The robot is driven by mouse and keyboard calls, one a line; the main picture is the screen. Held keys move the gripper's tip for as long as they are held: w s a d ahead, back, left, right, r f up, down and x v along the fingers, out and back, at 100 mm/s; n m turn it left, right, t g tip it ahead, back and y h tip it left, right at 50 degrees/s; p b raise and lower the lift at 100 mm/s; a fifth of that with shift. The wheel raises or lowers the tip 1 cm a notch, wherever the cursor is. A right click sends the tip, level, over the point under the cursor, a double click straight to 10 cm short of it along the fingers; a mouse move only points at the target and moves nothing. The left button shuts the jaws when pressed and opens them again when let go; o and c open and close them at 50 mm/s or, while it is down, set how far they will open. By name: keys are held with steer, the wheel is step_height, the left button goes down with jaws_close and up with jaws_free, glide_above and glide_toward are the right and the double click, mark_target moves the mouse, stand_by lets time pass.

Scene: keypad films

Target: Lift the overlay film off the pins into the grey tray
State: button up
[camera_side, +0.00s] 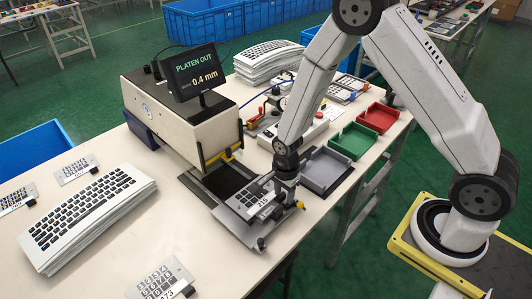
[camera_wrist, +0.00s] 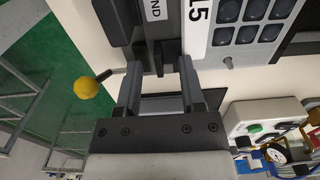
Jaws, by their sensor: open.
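The overlay film (camera_side: 252,203), a pale sheet with dark keys, lies on the metal plate (camera_side: 238,232) in front of the press. In the wrist view its grey key panel (camera_wrist: 242,38) shows at upper right, with part of a label reading "L5". A small grey pin (camera_wrist: 228,62) stands by its edge. My gripper (camera_side: 283,197) is low at the film's right edge. In the wrist view my gripper (camera_wrist: 158,70) has its fingers apart, with a dark tab (camera_wrist: 165,57) near the right finger. I cannot tell whether they touch. The empty grey tray (camera_side: 326,170) is just right of my gripper.
The press (camera_side: 180,115) stands behind the plate; its screen (camera_side: 197,72) reads "PLATEN OUT 0.4 mm". A green tray (camera_side: 354,140) and a red tray (camera_side: 379,117) lie beyond the grey one. A yellow knob (camera_side: 300,204) sits close to my gripper. A keypad stack (camera_side: 87,213) is at left.

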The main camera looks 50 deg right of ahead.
jaws_close()
steer(key=shift+r, duration=0.1)
stand_by(0.3)
step_height(320, 180, up, 10)
stand_by(0.8)
stand_by(0.5)
